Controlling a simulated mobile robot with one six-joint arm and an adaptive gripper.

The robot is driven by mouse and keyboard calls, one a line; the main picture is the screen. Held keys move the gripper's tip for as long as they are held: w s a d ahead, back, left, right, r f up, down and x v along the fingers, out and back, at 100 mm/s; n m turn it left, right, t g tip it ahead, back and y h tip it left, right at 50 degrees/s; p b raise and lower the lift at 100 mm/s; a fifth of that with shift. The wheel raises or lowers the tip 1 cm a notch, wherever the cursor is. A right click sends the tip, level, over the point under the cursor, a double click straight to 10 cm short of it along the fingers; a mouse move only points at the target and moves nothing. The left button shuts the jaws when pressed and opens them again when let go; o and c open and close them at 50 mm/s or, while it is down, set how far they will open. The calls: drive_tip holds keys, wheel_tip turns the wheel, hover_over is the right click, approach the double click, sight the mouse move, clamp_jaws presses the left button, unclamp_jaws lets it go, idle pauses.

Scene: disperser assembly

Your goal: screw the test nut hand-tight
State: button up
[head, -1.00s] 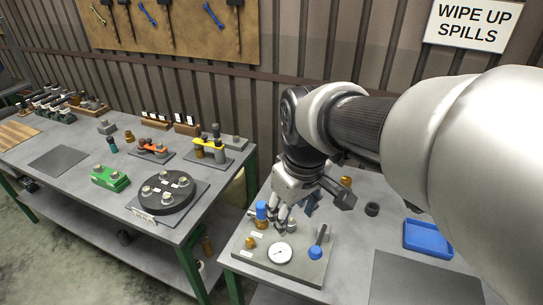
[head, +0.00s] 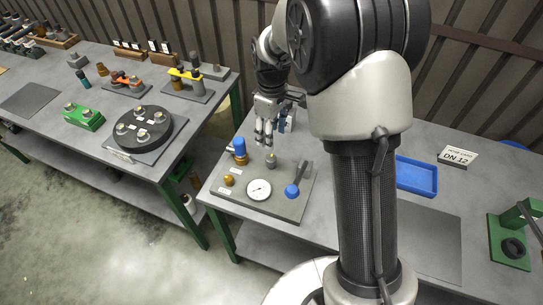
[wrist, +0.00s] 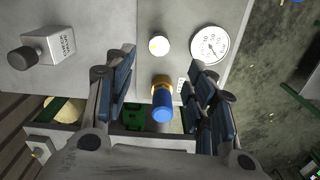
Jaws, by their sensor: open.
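A grey test plate (head: 232,199) lies on the near bench. It carries an upright fitting with a blue top and brass collar (head: 239,150), a metal stud (head: 271,160), a low brass piece (head: 228,180) and a dial gauge (head: 259,190). No part is legibly marked as the test nut. My gripper (head: 263,142) points down, open and empty, over the back of the plate, close to the blue-topped fitting. In the wrist view, the blue-and-brass fitting (wrist: 162,103) shows between the spread fingers (wrist: 166,68). I see no contact. The right finger hides part of the plate.
A blue tray (head: 417,177) and a green stand (head: 510,240) are farther right. A gap separates the left bench (head: 60,140).

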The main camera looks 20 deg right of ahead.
sight(271, 159)
wheel_tip(271, 159, down, 11)
drive_tip(key=b, duration=0.3)
drive_tip(key=shift+f, duration=0.2)
drive_tip(key=shift+c, duration=0.2)
drive_tip(key=c, duration=1)
drive_tip(key=m+p, duration=0.1)
drive_tip(key=m, duration=0.2)
drive_tip(key=shift+r+m+p, duration=0.1)
drive_tip(key=shift+m+p, duration=0.2)
drive_tip(key=shift+p, duration=0.05)
drive_tip(key=shift+m+p, duration=0.6)
drive_tip(key=shift+m, duration=1.6)
